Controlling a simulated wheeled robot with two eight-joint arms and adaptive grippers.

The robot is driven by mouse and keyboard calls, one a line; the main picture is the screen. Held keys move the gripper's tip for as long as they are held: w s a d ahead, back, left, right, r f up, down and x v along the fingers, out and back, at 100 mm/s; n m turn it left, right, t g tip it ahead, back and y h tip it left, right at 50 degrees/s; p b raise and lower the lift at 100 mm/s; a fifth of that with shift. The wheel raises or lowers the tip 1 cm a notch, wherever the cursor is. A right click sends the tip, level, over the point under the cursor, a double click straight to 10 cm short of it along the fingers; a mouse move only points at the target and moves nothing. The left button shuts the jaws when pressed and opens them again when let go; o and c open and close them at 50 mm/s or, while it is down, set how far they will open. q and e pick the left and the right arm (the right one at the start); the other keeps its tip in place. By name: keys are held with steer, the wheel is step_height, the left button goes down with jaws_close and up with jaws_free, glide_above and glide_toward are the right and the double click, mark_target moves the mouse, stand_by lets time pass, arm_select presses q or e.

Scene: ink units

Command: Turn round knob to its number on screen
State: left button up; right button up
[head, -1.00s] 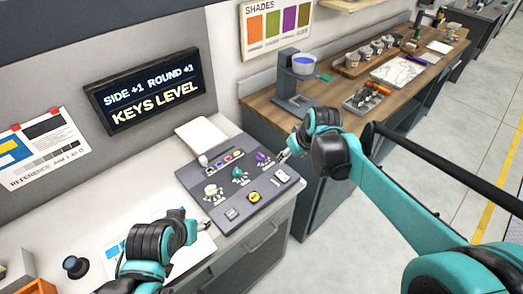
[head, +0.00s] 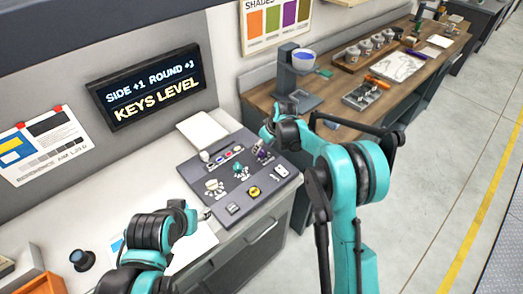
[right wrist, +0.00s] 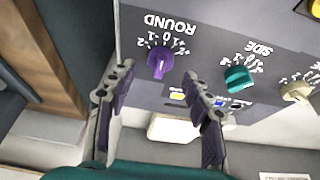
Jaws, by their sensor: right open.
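The screen (head: 148,86) reads "SIDE +1 ROUND +3" and "KEYS LEVEL". The round knob (right wrist: 160,63) is purple, with a number scale and the upside-down label ROUND beside it in the right wrist view. Its exact setting is too small to read. My right gripper (right wrist: 160,82) is open, its two fingers either side of the line to the purple knob, with nothing between them. In the head view my right gripper (head: 264,148) hangs over that corner of the panel and partly hides the knob. My left gripper (head: 205,213) is near the panel's front left edge; its jaws are unclear.
The grey panel (head: 208,171) also carries a teal side knob (right wrist: 240,79), a cream knob (right wrist: 296,92), a yellow button (head: 253,191) and key switches. A wooden bench (head: 262,96) with a cup stand (head: 294,85) is behind my right arm. Floor is clear at right.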

mark_target(261, 152)
steer(key=shift+x, duration=1.45)
steer(key=c, duration=1.2)
steer(key=shift+o, duration=0.2)
steer(key=shift+m, duration=0.3)
steer(key=shift+a+m+t+h+b, duration=0.1)
steer(key=shift+m+t+h+b, duration=0.3)
steer(key=shift+m, duration=0.4)
steer(key=shift+m+h+b, duration=0.5)
steer(key=shift+m+h, duration=0.1)
steer(key=shift+m, duration=1.2)
